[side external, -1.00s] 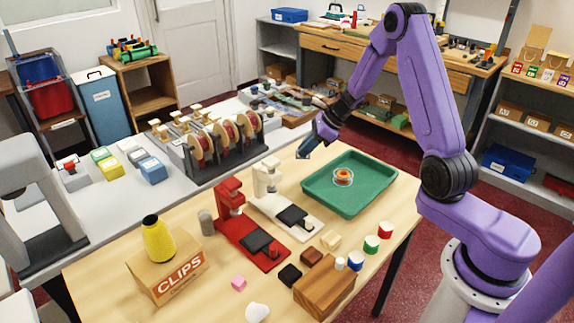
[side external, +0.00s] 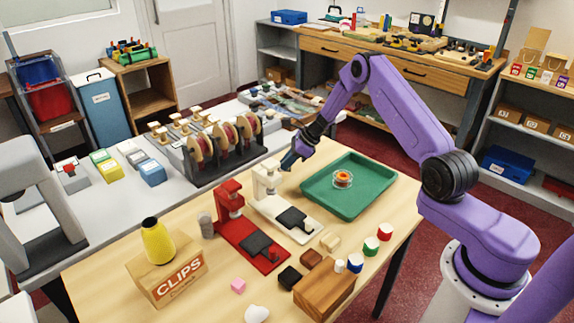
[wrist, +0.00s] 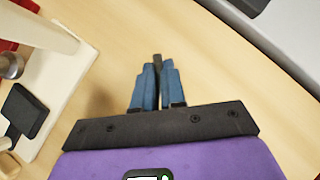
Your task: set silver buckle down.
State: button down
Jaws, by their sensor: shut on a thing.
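My gripper (side external: 289,162) is low over the wooden table, just right of the white press and left of the green tray. In the wrist view its blue fingers (wrist: 157,70) are closed on a small dark grey piece (wrist: 157,57), which I take to be the silver buckle. Only its tip shows between the fingertips; the rest is hidden by the fingers. In the side view I cannot make the buckle out. I cannot tell whether it touches the table.
The white press (side external: 268,180) stands close beside my gripper, with the red press (side external: 231,200) beyond it. The green tray (side external: 375,203) holds a round orange-centred item (side external: 343,179). Bare tabletop (wrist: 215,75) lies around the fingertips.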

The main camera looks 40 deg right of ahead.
jog(key=shift+f, duration=0.6)
jog(key=shift+f, duration=0.1)
jog(key=c, duration=1.2)
grip_release()
